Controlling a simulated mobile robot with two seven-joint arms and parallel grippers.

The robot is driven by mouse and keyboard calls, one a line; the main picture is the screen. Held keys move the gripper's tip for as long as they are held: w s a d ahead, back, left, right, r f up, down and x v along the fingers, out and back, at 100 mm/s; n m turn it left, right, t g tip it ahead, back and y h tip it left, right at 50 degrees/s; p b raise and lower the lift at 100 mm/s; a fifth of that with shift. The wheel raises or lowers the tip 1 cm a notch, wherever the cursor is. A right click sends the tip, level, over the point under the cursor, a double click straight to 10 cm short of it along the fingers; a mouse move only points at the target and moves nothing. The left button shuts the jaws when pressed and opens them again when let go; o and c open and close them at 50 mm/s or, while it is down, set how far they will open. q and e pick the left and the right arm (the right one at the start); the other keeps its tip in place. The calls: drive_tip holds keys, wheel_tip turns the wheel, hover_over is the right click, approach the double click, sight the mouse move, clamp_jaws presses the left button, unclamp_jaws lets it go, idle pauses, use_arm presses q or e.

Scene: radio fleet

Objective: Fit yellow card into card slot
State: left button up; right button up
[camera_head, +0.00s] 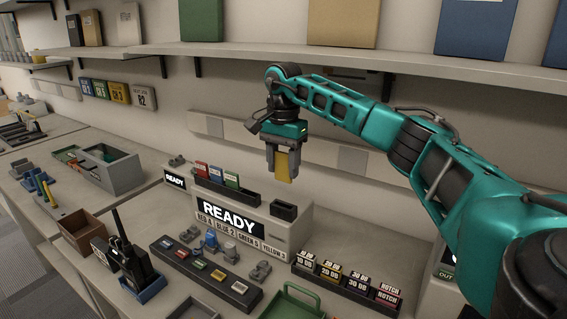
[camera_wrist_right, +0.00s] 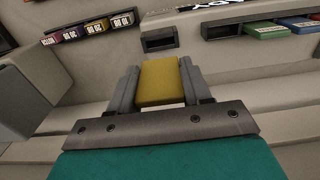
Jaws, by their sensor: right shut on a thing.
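The yellow card (camera_head: 283,168) is held between the fingers of my right gripper (camera_head: 282,163), hanging above the console in the head view. The card (camera_wrist_right: 160,82) also shows between the fingers in the right wrist view. Below it, apart, a small dark open slot (camera_head: 283,211) stands on top of the console, to the right of the card rack; it shows at the upper middle of the wrist view (camera_wrist_right: 160,39). The card is not touching it. My left gripper is not in view.
The grey console (camera_head: 294,229) has a READY display (camera_head: 230,216). A dark rack (camera_head: 245,194) holds red, blue and green cards. A long tray of labelled blocks (camera_head: 345,283) lies at the right, and a green tray (camera_head: 291,303) in front. A shelf (camera_head: 350,58) runs above the arm.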

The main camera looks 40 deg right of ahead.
sight(283, 181)
drive_tip(key=shift+f+b, duration=1)
drive_tip(key=shift+f, duration=1.85)
drive_tip(key=shift+r+p, duration=0.1)
drive_tip(key=shift+p, duration=0.25)
drive_tip(key=shift+p, duration=0.45)
